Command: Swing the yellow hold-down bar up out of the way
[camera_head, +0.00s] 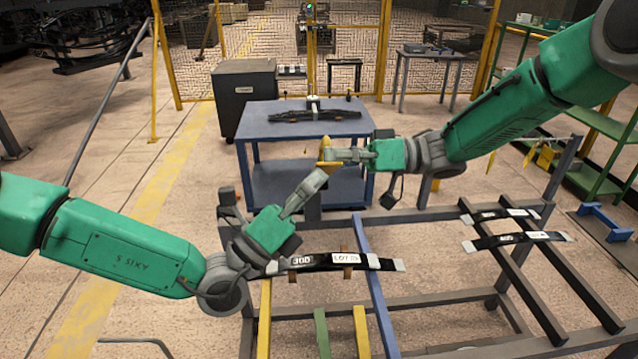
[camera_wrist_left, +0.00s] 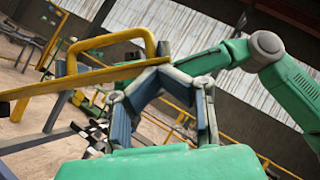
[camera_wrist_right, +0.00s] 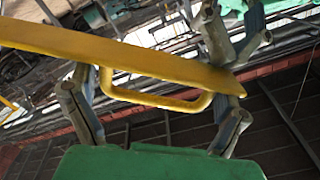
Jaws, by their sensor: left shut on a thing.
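The yellow hold-down bar (camera_head: 325,149) is raised above the rack, seen nearly end-on in the head view. In the left wrist view the bar (camera_wrist_left: 60,85) slants across with its looped handle (camera_wrist_left: 112,50) on top. My left gripper (camera_head: 318,180) is shut on the bar near one end; its fingers converge there in the left wrist view (camera_wrist_left: 160,72). My right gripper (camera_head: 345,155) is beside the handle. In the right wrist view its fingers are spread wide, with the bar (camera_wrist_right: 120,50) and handle (camera_wrist_right: 155,101) across the space between them.
A black leaf spring (camera_head: 320,262) with white labels lies on the rack below the grippers. More springs (camera_head: 512,239) rest on dark rails at the right. A blue table (camera_head: 290,124) with a dark spring stands behind. Yellow fence posts stand farther back.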

